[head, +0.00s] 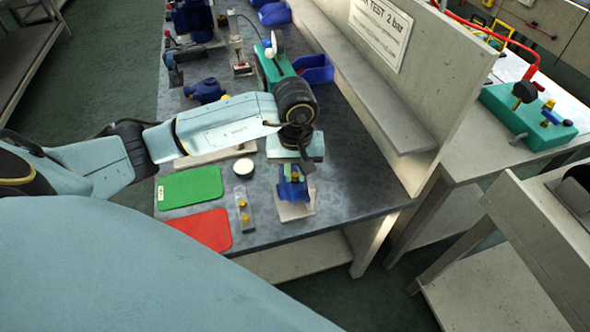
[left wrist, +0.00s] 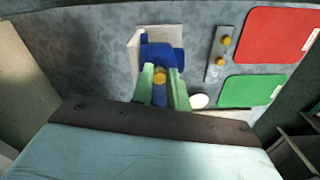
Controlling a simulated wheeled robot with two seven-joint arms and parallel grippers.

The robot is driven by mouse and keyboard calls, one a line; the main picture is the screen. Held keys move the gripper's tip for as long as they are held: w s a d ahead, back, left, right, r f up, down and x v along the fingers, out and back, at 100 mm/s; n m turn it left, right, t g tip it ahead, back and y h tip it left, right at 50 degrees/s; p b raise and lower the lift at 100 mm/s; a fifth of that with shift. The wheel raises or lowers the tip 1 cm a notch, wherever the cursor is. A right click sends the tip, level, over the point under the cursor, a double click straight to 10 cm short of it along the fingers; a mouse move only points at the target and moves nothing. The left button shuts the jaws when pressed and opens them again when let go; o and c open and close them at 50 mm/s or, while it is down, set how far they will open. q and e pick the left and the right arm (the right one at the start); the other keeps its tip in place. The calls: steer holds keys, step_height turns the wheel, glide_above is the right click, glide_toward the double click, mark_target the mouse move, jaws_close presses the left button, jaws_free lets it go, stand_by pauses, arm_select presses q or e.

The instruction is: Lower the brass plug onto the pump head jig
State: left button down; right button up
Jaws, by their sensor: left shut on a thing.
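My left gripper (head: 297,170) hangs over the blue pump head jig (head: 286,190), its fingers pointing down. In the left wrist view its two pale green fingers (left wrist: 162,88) are shut on the brass plug (left wrist: 160,76), a small yellow round piece. The blue pump head jig (left wrist: 165,56) lies just beyond the fingertips, on a pale base plate (left wrist: 135,48). The plug lines up with the blue body in that view. Whether plug and jig touch cannot be told. My right gripper is not in view.
A grey strip with two brass pieces (head: 243,215), a green mat (head: 190,187), a red mat (head: 204,230) and a white round lid (head: 243,167) lie left of the jig. A shelf panel (head: 385,90) bounds the bench (head: 345,180) on the right.

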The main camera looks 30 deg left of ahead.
arm_select(q)
steer(key=shift+f, duration=0.2)
steer(key=c, duration=1.3)
jaws_free()
steer(key=shift+o, duration=0.3)
steer(key=o, duration=1.1)
steer(key=shift+r+p, duration=2.5)
steer(key=shift+r, duration=2.05)
